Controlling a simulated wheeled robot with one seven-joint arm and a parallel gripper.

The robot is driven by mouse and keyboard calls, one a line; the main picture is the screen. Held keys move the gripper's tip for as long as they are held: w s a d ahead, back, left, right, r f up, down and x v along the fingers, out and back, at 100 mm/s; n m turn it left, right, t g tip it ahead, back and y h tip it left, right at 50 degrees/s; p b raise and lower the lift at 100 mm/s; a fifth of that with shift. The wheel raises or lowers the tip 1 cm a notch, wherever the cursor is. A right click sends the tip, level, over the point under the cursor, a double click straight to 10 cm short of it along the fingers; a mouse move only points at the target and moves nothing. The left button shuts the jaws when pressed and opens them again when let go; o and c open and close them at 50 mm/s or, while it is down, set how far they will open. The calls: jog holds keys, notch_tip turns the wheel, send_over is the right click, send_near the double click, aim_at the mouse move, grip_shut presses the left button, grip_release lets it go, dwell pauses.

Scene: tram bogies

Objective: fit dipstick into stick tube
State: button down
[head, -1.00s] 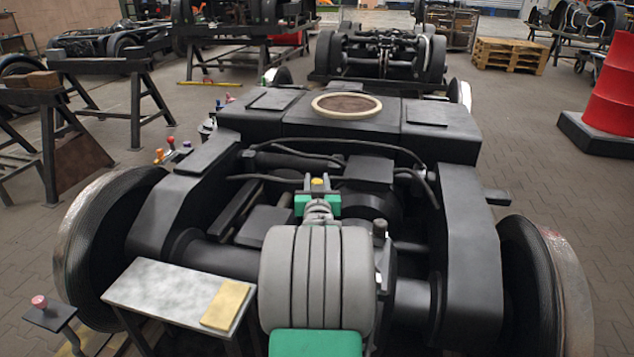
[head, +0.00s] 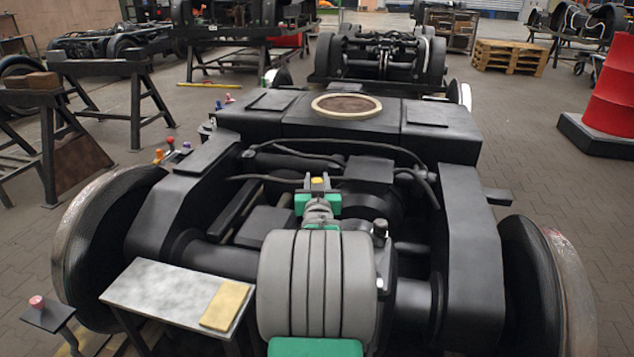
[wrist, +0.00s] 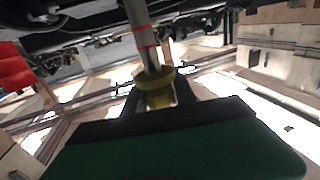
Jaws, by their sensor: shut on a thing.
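My gripper (head: 318,182) is in the middle of the bogie in the head view, beyond my grey arm. It is shut on the yellow handle of the dipstick. In the wrist view the yellow handle (wrist: 158,96) sits between the two dark fingers of my gripper (wrist: 158,98). The dipstick's pale shaft (wrist: 141,32), with orange-red bands, runs from the round yellow collar to the top edge; its tip is out of view. In the head view only a bit of yellow shows. I cannot make out the stick tube in either view.
The dark bogie frame (head: 466,200) surrounds my arm, with cables (head: 335,146) across its middle. A short capped post (head: 379,230) stands right of my arm. A grey table (head: 160,295) with a yellow pad (head: 226,305) stands at left. Wheels (head: 545,280) flank the frame.

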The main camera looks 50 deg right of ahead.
notch_tip(320, 180, down, 10)
jog(key=b, duration=0.9)
jog(key=shift+b, duration=0.35)
dwell(2.7)
jog(key=c, duration=0.9)
grip_release()
jog(key=p+v, duration=0.2)
jog(key=v, duration=0.6)
jog(key=shift+f, duration=0.1)
